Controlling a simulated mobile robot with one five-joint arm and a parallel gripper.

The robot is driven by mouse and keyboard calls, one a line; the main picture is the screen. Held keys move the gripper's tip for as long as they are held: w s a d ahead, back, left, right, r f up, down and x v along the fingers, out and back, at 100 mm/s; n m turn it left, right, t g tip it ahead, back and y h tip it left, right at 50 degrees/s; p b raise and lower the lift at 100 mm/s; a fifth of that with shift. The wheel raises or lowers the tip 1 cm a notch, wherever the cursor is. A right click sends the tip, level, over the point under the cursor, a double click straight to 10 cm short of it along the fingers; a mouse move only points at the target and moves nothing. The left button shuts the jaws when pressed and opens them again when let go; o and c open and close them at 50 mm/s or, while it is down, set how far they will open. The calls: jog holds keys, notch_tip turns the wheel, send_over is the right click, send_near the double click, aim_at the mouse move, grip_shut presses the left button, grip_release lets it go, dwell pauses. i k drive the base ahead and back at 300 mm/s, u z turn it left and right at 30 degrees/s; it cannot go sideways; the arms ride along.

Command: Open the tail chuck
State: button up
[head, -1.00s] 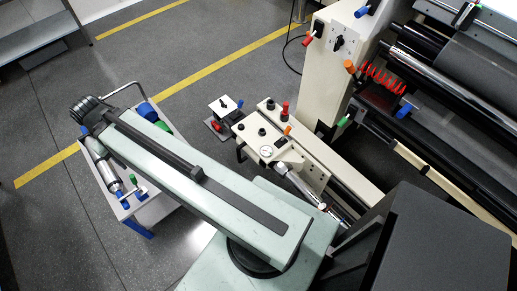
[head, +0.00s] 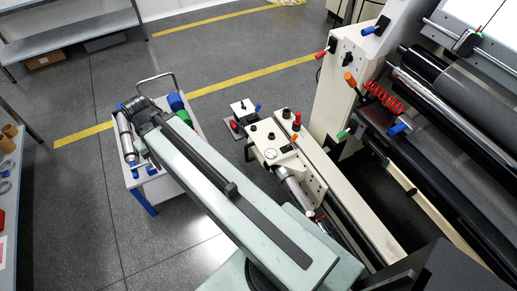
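My gripper's fingers do not show.
The white cart (head: 146,187) holds a silver cylinder (head: 126,136) and blue and green parts. The large roller machine (head: 350,85) fills the right side. A bench (head: 10,200) stands at the left edge, shelves (head: 70,35) at the back. Grey floor lies open between.

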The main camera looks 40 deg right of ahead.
aim_at(269, 144)
jog(key=u, duration=0.25)
jog(key=i, duration=0.95)
jog(key=z, duration=0.2)
